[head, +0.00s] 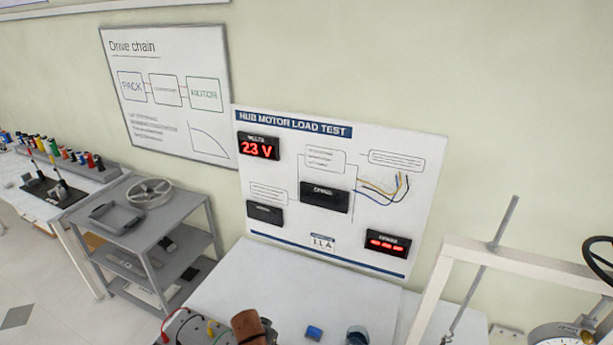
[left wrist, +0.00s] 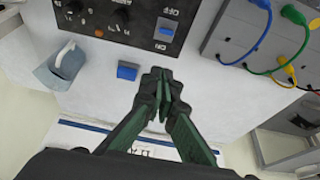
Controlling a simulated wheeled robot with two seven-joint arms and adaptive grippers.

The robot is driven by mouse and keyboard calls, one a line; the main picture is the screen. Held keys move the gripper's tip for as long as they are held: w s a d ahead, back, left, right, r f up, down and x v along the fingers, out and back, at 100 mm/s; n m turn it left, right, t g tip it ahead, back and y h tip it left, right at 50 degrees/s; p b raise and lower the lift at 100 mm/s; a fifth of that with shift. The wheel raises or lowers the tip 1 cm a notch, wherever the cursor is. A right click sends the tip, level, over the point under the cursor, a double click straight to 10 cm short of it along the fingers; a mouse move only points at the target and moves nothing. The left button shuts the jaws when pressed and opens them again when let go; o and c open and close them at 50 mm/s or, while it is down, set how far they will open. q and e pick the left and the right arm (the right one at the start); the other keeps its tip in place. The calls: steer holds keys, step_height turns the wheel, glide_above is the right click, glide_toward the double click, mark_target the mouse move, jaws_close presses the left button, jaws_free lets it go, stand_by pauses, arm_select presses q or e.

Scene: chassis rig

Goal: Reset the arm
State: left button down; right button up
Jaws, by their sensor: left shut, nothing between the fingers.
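My left gripper (left wrist: 160,88) shows in the left wrist view, its two dark green fingers brought together with nothing visible between them. It is above the white bench top (left wrist: 210,85), beside a small blue block (left wrist: 127,71) on its left. The gap between the fingertips and the bench is hard to judge. The blue block also shows at the bottom of the head view (head: 314,333). Neither gripper can be made out in the head view, and my right gripper is in neither view.
A dark panel with knobs (left wrist: 120,18) lies beyond the fingertips. A grey box with coloured cables (left wrist: 265,45) is to the right, a blue-grey holder (left wrist: 62,68) to the left. The load test board (head: 340,190) stands behind the bench. A white frame (head: 435,285) stands at right.

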arm_select(q)
steer(key=s+f+h, duration=0.2)
steer(key=s, duration=0.9)
steer(key=s+a+n+y, duration=0.4)
steer(key=s+a, duration=1.5)
steer(key=s, duration=0.2)
step_height(320, 180, down, 38)
steer(key=s+d+m+g+b, duration=0.1)
steer(key=b, duration=0.7)
steer(key=s+f+g+b, duration=0.1)
steer(key=s+f+b, duration=0.2)
steer(key=s+f, duration=0.7)
steer(key=s+f+b, duration=0.4)
steer(key=s+f, duration=0.6)
steer(key=f, duration=0.4)
steer(key=shift+d+m+g, duration=0.2)
steer(key=shift+m+g, duration=0.1)
steer(key=shift+g, duration=0.1)
